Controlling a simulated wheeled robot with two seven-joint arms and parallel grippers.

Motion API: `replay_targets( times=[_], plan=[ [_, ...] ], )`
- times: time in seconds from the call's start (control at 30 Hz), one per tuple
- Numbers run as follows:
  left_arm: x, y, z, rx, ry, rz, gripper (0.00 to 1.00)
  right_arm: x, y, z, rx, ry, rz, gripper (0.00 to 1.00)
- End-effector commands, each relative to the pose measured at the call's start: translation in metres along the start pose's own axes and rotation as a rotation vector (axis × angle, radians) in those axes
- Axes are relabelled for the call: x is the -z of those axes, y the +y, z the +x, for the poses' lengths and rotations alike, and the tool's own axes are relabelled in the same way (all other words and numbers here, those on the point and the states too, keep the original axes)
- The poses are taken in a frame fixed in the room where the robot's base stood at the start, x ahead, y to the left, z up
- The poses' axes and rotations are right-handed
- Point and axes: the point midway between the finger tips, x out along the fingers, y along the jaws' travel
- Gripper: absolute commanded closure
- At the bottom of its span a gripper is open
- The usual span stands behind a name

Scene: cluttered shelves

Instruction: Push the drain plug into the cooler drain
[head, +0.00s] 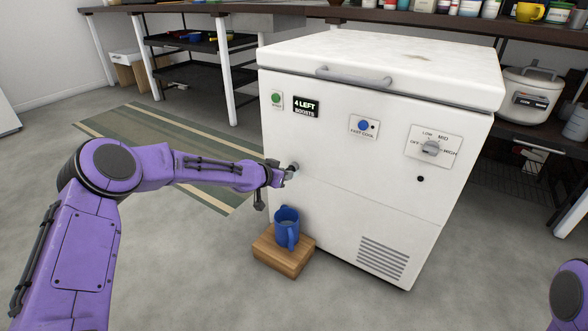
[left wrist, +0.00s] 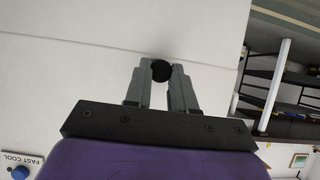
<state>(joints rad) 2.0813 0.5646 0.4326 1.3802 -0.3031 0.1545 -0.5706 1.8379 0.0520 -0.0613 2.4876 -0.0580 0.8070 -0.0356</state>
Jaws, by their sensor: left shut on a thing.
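The white cooler (head: 340,195) stands on the floor with its lid shut. My left gripper (head: 287,174) is at the lower left of its front face, beside a small grey round fitting (head: 294,167) that looks like the drain. In the left wrist view, my left gripper (left wrist: 161,76) is shut on a dark round piece, seemingly the drain plug (left wrist: 161,71), close against the white panel. The fingers hide much of the plug and drain. I cannot tell whether the plug is inside the drain. My right gripper is out of view.
A blue mug (head: 287,228) stands on a wooden block (head: 284,254) below my left gripper, near the cooler's front. The cooler front has a green button (head: 276,98), a blue button (head: 363,126) and a dial (head: 431,148). The floor left of the cooler has a striped rug (head: 150,145).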

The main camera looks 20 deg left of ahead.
Motion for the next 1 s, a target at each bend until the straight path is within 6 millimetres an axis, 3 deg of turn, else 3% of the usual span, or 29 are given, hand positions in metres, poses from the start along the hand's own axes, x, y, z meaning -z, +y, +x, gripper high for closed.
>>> replay_targets(
  times=[1.0],
  plan=[
    [0.002,0.0,0.012,0.0,0.001,-0.001,1.0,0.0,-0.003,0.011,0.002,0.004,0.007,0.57]
  ],
)
